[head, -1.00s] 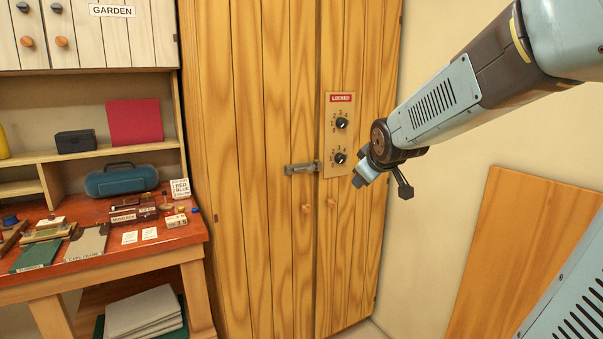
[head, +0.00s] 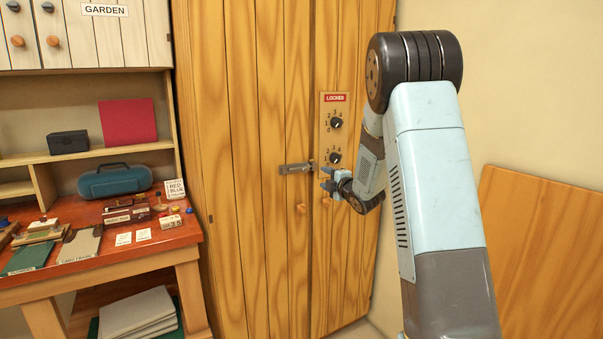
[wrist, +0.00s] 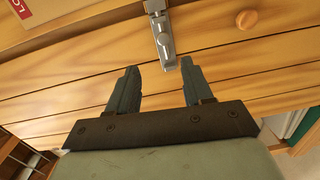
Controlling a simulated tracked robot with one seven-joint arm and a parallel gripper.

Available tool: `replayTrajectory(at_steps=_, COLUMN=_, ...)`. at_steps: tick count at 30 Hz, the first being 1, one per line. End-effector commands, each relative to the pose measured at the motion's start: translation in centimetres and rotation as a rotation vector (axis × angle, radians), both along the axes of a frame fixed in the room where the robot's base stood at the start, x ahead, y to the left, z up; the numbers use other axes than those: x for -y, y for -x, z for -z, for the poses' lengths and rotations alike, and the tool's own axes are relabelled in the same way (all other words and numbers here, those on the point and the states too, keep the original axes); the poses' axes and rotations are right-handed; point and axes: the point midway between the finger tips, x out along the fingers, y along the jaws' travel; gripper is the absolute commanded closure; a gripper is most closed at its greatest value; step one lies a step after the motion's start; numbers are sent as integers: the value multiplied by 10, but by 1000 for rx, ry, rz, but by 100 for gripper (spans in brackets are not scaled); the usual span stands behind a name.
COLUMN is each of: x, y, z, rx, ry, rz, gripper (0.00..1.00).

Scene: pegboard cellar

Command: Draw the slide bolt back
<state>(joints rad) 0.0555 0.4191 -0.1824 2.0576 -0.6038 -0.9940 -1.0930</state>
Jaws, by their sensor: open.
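The slide bolt (head: 297,168) is a grey metal bolt lying across the seam between the two doors of the tall wooden cupboard (head: 250,120). A red LOCKED plate (head: 335,98) with two black dials is on the right door above it. My gripper (head: 327,178) is in front of the right door, just right of and slightly below the bolt. In the wrist view, the two dark fingers (wrist: 157,80) are open and empty. The bolt (wrist: 163,35) shows just beyond the fingertips, between their lines. I cannot tell whether a fingertip touches it.
Round wooden knobs (head: 301,209) sit below the bolt. A red workbench (head: 90,255) with small boxes, cards and a blue case (head: 115,181) stands at the left. A wooden panel (head: 535,240) leans on the right wall.

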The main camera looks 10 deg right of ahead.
Motion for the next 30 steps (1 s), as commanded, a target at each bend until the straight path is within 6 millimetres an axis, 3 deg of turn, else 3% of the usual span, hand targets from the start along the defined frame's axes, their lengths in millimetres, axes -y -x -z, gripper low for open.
replayTrajectory(at_steps=3, x=-1, y=-6, z=10, rx=33, ry=27, rz=-28, gripper=49)
replayTrajectory(at_steps=11, x=-9, y=-22, z=12, rx=49, ry=41, rz=-44, gripper=49)
replayTrajectory(at_steps=30, x=-42, y=-121, z=12, rx=48, ry=41, rz=-44, gripper=49)
